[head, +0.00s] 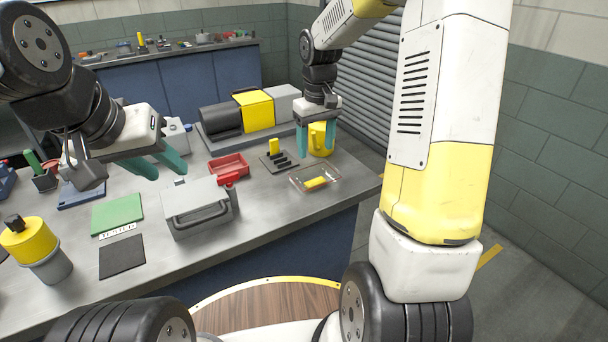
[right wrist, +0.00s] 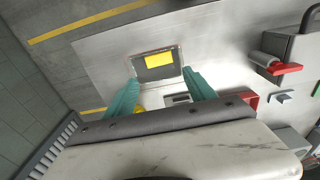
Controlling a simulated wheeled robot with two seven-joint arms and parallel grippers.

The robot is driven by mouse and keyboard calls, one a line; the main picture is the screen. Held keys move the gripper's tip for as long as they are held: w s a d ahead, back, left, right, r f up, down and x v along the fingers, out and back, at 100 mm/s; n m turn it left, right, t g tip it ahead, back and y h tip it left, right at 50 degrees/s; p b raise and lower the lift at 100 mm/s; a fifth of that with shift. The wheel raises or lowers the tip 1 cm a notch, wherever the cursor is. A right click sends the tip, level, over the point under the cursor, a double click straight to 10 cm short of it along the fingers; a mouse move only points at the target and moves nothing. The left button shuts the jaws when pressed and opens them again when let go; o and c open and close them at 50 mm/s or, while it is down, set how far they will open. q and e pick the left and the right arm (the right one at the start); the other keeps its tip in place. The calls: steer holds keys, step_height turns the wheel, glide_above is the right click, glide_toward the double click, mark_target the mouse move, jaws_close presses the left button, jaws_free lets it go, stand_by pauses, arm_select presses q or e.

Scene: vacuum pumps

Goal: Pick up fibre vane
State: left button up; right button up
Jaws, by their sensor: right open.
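A flat yellow piece (head: 316,183), which looks like the fibre vane, lies in a shallow clear tray (head: 299,184) near the right end of the bench. In the right wrist view the yellow piece (right wrist: 158,60) lies in the tray, just beyond my fingertips. My right gripper (head: 316,148) points down, open and empty, above the bench behind the tray; its fingers also show in the right wrist view (right wrist: 161,80). My left gripper (head: 167,174) is open and empty over the left part of the bench.
A yellow mug (head: 320,139) stands by my right gripper. A dark slotted rack (head: 281,163) with an upright yellow piece and a red tray (head: 228,166) are left of the clear tray. A grey case (head: 196,207) stands nearer. Bare bench lies around the clear tray.

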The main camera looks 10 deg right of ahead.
steer(key=shift+g, duration=0.3)
steer(key=f, duration=0.2)
steer(key=w+f, duration=0.1)
steer(key=f, duration=0.1)
steer(key=shift+w+a, duration=0.1)
steer(key=shift+w, duration=0.05)
steer(key=f, duration=0.7)
steer(key=shift+s+d+f, duration=0.2)
steer(key=c, duration=1.1)
step_height(320, 180, up, 9)
steer(key=shift+c, duration=0.2)
steer(key=s+a+f, duration=0.2)
steer(key=s, duration=0.5)
steer(key=s+a+f, duration=0.1)
steer(key=s+f, duration=0.1)
steer(key=s, duration=0.5)
glide_above(318, 179)
steer(key=shift+f, duration=0.65)
steer(key=shift+s+a+f, duration=0.1)
steer(key=shift+s+f, duration=0.05)
steer(key=shift+f, duration=1.55)
